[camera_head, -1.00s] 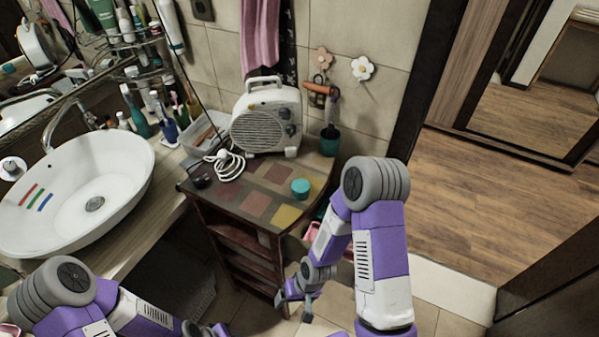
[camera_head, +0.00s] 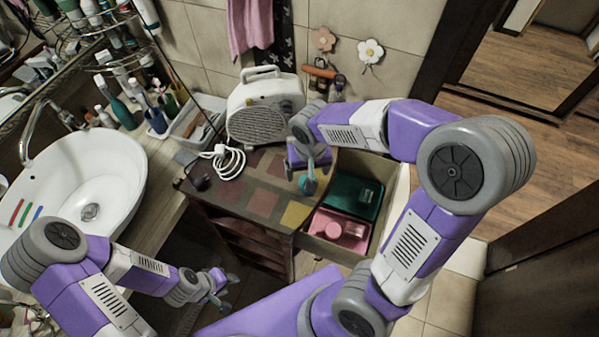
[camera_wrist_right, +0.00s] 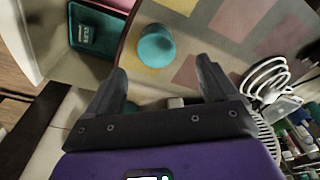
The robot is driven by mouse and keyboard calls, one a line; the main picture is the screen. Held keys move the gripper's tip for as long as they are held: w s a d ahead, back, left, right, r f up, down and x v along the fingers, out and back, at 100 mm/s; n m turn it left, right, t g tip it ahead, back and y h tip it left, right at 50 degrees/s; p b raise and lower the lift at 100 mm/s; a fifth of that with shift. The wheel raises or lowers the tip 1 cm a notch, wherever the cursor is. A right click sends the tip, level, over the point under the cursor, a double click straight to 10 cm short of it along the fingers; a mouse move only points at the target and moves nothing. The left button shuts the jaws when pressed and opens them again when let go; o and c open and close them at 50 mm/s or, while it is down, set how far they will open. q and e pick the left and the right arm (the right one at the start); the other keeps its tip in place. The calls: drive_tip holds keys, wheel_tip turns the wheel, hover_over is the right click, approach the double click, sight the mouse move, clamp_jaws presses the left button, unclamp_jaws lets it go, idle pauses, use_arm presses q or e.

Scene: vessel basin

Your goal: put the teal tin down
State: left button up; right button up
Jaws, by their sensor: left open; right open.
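The teal tin (camera_head: 308,185) stands on the patterned top of the small wooden cabinet (camera_head: 262,208), partly covered by my right gripper in the head view. In the right wrist view the tin (camera_wrist_right: 156,47) is round and sits just beyond the fingertips, between their lines. My right gripper (camera_head: 307,174) is open above the tin; its fingers (camera_wrist_right: 160,80) show apart with nothing between them in the wrist view. My left gripper (camera_head: 222,290) is open and empty, low in front of the cabinet.
A white heater (camera_head: 262,112) and coiled white cable (camera_head: 225,160) stand at the back. A basin (camera_head: 85,185) is at left.

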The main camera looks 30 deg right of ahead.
sight(301, 182)
drive_tip(key=shift+s+f, duration=0.15)
drive_tip(key=shift+f, duration=0.35)
drive_tip(key=f, duration=0.2)
drive_tip(key=f+b, duration=0.1)
drive_tip(key=f, duration=0.3)
drive_tip(key=shift+w+d, duration=0.25)
drive_tip(key=shift+d, duration=0.05)
drive_tip(key=shift+r, duration=0.1)
drive_tip(key=c, duration=1.2)
